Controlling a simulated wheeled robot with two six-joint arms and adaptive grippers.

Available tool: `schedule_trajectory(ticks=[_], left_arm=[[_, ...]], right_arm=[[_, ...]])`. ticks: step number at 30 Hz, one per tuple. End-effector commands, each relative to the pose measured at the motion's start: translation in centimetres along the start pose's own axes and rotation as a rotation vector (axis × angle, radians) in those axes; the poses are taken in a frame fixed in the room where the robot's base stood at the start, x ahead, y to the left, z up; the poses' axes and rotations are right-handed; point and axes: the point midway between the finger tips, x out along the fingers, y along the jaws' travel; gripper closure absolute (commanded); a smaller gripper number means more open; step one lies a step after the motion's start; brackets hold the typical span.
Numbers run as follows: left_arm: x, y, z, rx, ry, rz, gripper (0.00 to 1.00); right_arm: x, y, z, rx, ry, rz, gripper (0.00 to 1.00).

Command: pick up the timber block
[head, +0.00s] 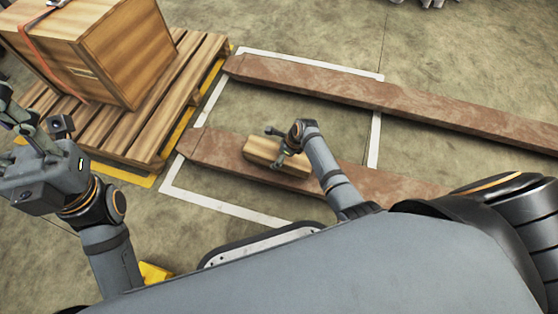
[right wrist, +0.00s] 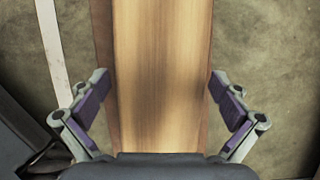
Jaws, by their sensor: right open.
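The timber block (head: 262,151) is a light brown wooden piece lying lengthwise on the nearer rust-brown beam (head: 213,148). My right gripper (head: 276,148) is over the block, with its fingers spread across the block's width. In the right wrist view, the block (right wrist: 160,70) runs up the middle between the two open fingers of the right gripper (right wrist: 158,88). Small gaps seem to show at the fingertips; whether the fingers reach down beside the block is unclear. My left gripper (head: 28,128) is at the left edge, away from the block; its opening is unclear.
A second rust-brown beam (head: 330,84) lies farther back. A wooden pallet (head: 150,120) with a strapped wooden crate (head: 100,50) stands at upper left. White floor lines (head: 225,207) frame the beam ends. The concrete floor between the beams is clear.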

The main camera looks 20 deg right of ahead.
Motion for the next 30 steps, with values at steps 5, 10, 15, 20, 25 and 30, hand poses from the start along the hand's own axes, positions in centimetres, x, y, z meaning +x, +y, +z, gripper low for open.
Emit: schedule_trajectory(ticks=[5, 10, 15, 20, 25, 30], left_arm=[[0.16, -0.01, -0.04, 0.001, 0.001, 0.000, 0.60], [0.18, -0.02, -0.05, 0.001, 0.001, 0.000, 0.60], [0.18, -0.02, -0.06, 0.000, 0.001, 0.000, 0.60], [0.17, -0.02, -0.06, 0.000, 0.002, 0.000, 0.60], [0.19, -0.02, -0.07, 0.000, 0.002, 0.000, 0.60], [0.22, -0.03, -0.07, 0.000, 0.002, 0.000, 0.60]], right_arm=[[-0.13, -0.05, 0.12, -0.001, -0.001, -0.001, 0.00], [-0.13, -0.05, 0.10, 0.000, 0.000, -0.001, 0.22], [-0.13, -0.04, 0.08, 0.000, 0.000, -0.001, 0.45], [-0.12, -0.03, 0.08, 0.000, 0.000, -0.001, 0.67], [-0.24, -0.14, 0.26, -0.001, -0.004, -0.003, 0.83], [-0.26, -0.13, 0.26, -0.001, -0.003, -0.003, 0.83]])
